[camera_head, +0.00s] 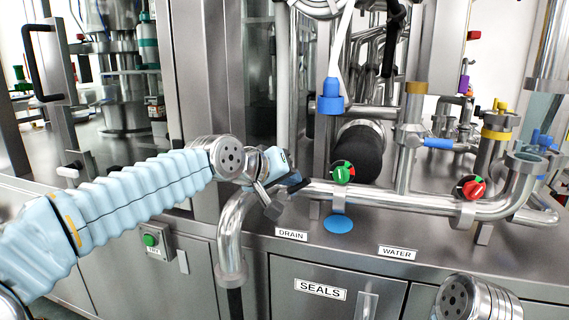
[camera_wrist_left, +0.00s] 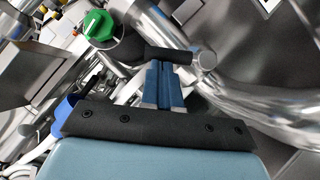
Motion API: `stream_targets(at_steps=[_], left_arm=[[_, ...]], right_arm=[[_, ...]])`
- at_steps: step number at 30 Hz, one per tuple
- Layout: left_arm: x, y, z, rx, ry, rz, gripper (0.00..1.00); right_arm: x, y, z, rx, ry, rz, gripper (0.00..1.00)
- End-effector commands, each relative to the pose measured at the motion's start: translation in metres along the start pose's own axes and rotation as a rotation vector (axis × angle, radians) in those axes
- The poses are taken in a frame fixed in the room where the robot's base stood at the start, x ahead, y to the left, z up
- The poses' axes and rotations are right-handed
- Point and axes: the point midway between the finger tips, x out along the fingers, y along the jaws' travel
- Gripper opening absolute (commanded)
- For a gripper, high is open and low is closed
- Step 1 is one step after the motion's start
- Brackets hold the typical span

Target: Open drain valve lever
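The drain valve has a round green knob (camera_head: 343,173) on the horizontal steel pipe, behind the DRAIN label (camera_head: 291,234). In the left wrist view the green knob (camera_wrist_left: 97,25) is at upper left, and a black lever handle (camera_wrist_left: 172,54) runs across, just at my fingertips. My left gripper (camera_head: 294,182) is at the pipe, left of the green knob. Its blue fingers (camera_wrist_left: 165,78) are together with no visible gap. The handle crosses their tips; I cannot tell whether it touches them. The lever is mostly hidden in the head view. My right gripper is not in view.
A red knob (camera_head: 472,188) sits farther right on the pipe (camera_head: 405,202), behind the WATER label (camera_head: 397,253). A thick black cylinder (camera_head: 358,152) stands behind the green knob. A bent steel pipe (camera_head: 230,238) drops below my left wrist. The steel counter has bare room in front.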

Motion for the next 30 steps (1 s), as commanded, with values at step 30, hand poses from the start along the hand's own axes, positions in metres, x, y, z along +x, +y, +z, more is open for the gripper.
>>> stream_targets(at_steps=[30], left_arm=[[0.023,0.01,0.034,0.425,0.0,-0.285,0.0]], right_arm=[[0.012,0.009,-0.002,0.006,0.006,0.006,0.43]])
